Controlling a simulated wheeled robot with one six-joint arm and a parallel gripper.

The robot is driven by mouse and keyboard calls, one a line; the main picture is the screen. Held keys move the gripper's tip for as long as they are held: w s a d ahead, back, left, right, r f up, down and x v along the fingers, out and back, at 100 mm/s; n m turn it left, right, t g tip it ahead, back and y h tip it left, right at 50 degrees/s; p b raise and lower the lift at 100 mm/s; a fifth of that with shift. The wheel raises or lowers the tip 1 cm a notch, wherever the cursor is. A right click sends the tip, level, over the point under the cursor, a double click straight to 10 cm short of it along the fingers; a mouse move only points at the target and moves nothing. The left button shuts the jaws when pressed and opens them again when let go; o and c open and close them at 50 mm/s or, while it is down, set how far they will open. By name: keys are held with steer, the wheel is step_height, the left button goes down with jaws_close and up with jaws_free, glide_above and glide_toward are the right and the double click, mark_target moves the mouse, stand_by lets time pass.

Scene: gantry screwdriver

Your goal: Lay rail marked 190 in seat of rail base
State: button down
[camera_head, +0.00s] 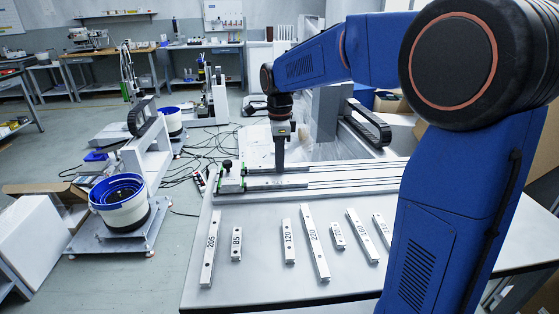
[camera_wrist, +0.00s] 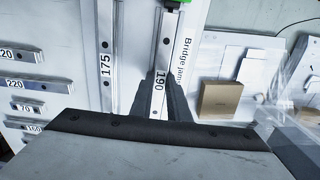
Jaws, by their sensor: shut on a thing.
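My gripper (camera_wrist: 161,90) is shut on the rail marked 190 (camera_wrist: 166,45), a narrow light bar with dark holes. In the wrist view the rail runs nearly up and down, with one finger on each side. The rail base (camera_head: 355,173) is a long pale plate at the back of the table in the head view. My gripper (camera_head: 279,167) points down over its left part.
Several loose rails lie on the table front, among them 205 (camera_head: 211,248), 85 (camera_head: 236,244), 120 (camera_head: 288,241) and 220 (camera_head: 315,243). Green-tipped parts and a black knob (camera_head: 228,164) stand at the base's left end. A cardboard box (camera_wrist: 222,100) sits right of it in the wrist view.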

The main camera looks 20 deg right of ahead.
steer(key=c, duration=1.6)
jaws_free()
step_height(320, 180, up, 17)
steer(key=shift+r, duration=0.2)
steer(key=shift+r, duration=3.45)
